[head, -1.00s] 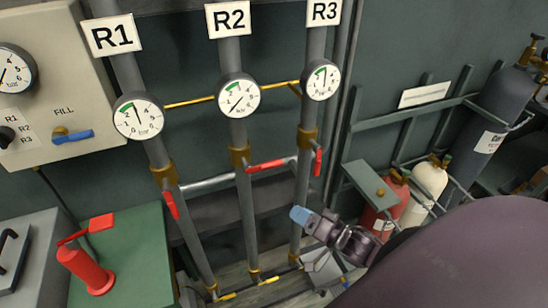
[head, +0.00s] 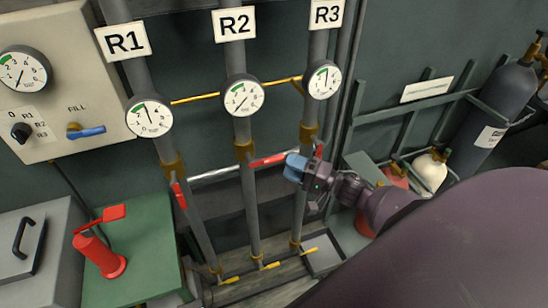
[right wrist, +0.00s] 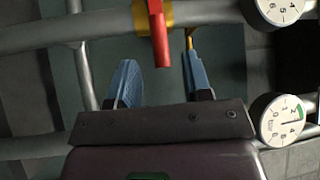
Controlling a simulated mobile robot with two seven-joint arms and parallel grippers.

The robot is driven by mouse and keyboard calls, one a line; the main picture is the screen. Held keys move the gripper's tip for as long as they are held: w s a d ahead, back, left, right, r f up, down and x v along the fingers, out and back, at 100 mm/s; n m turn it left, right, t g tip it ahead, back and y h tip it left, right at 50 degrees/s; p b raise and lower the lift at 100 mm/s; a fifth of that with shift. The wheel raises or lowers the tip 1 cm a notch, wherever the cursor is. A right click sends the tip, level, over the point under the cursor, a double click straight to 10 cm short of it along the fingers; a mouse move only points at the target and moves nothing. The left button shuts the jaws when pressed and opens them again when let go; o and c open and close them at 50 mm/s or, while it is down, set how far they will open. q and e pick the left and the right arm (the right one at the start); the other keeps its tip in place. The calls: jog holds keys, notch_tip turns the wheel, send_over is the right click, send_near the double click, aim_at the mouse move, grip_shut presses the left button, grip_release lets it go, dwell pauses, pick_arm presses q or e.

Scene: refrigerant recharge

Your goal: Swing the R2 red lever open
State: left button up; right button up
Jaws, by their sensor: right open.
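The R2 red lever (head: 268,160) sticks out sideways to the right from the R2 pipe (head: 247,190), below its brass collar, in the head view. My right gripper (head: 291,167) is open, its blue fingers at the lever's free end, partly covering it. In the right wrist view the red lever (right wrist: 158,35) hangs down from above, its end between the two blue fingertips of my gripper (right wrist: 163,62), with gaps on both sides. I cannot tell whether the lever lies deep between the fingers. My left gripper is not in view.
The R3 pipe (head: 301,205) and its red lever (head: 319,150) stand close by my right gripper. The R1 red lever (head: 179,195) hangs down along its pipe. Gauges (head: 242,96) sit above. Gas cylinders (head: 429,171) stand at right, a green cabinet (head: 150,245) at left.

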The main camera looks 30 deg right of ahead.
aim_at(274, 160)
jog(key=x, duration=0.5)
jog(key=shift+w+a, duration=0.2)
jog(key=shift+w, duration=0.1)
grip_shut()
